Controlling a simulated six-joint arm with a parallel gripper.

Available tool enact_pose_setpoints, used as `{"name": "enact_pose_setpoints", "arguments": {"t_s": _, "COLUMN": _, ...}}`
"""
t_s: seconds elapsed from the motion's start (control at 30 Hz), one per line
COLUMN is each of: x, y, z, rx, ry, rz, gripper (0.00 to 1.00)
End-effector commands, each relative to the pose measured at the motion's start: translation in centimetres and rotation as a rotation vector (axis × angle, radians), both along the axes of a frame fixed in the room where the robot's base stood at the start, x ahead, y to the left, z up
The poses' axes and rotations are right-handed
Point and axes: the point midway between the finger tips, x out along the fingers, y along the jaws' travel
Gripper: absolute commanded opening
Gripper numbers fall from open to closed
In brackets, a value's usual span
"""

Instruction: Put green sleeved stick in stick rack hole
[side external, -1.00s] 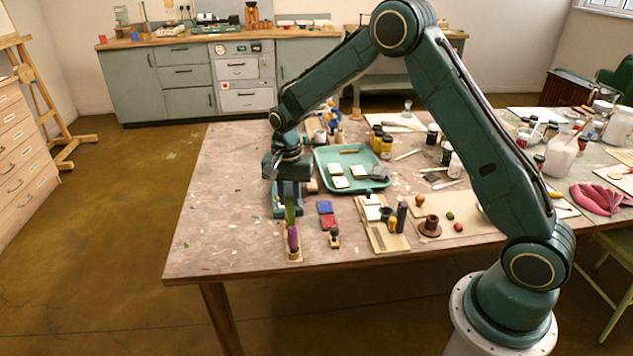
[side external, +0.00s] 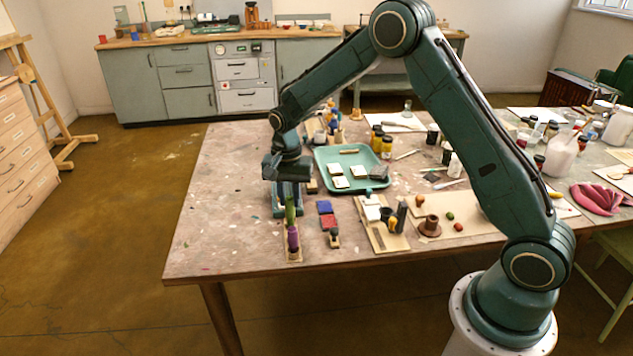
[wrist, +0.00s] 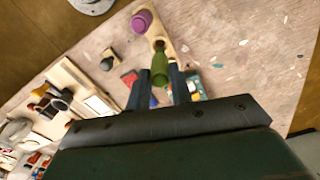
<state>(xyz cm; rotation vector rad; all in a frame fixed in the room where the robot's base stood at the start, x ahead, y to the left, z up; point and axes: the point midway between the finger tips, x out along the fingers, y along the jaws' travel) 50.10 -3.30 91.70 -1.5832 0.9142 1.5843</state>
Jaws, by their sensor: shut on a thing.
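The green sleeved stick (side external: 290,209) is held between the fingers of my gripper (side external: 287,204). In the wrist view the green stick (wrist: 159,64) stands out beyond the two fingers (wrist: 161,85), over the wooden stick rack (wrist: 176,42). A dark hole shows in the rack just beyond the stick's end. A purple stick (wrist: 141,20) stands in the rack farther along, and it also shows in the side view (side external: 293,238). The rack (side external: 294,257) lies near the table's front edge. Whether the green stick's lower end touches the rack cannot be told.
Blue and red pads (side external: 327,214) and a small dark-topped stamp (side external: 334,238) lie right of the rack. A wooden board with small items (side external: 390,241) and a green tray (side external: 322,158) are farther right and back. The table left of the rack is clear.

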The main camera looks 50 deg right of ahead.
Motion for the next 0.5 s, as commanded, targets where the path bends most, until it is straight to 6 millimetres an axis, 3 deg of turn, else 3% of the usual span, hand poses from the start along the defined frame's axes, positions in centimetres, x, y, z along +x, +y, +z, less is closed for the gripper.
{"name": "enact_pose_setpoints", "arguments": {"t_s": 0.5, "x": -0.02, "y": 0.0, "z": -1.13, "rx": 0.0, "ry": 0.001, "rz": 0.0, "gripper": 0.0}}
